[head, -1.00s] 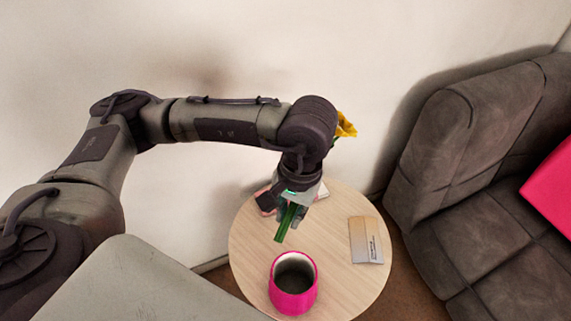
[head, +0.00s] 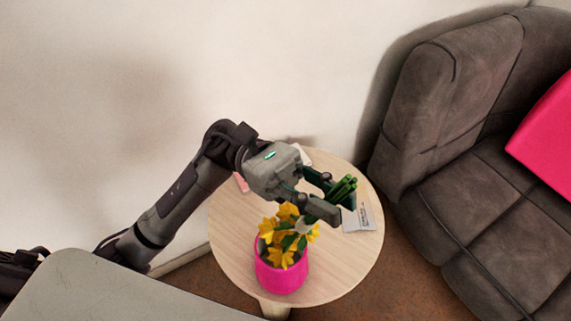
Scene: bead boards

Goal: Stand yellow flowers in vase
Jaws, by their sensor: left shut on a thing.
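The yellow flowers (head: 282,258) are a bunch with green stems (head: 343,188). My left gripper (head: 337,203) is shut on the bunch. The blossoms point down-left, over the opening of the pink vase (head: 282,278), and overlap its rim in the picture. The stem ends stick out beyond the fingers toward the upper right, so the bunch is tilted with its heads toward the vase. I cannot tell whether blossoms touch the vase. The vase stands upright near the front of the round wooden table (head: 235,225); its opening is mostly hidden. My right gripper is out of view.
A small printed card (head: 362,217) lies on the table's right side. Items at the back, one pinkish (head: 241,182), are partly hidden by my arm. A grey armchair (head: 480,170) with a pink cushion (head: 548,140) stands close on the right. A wall is behind.

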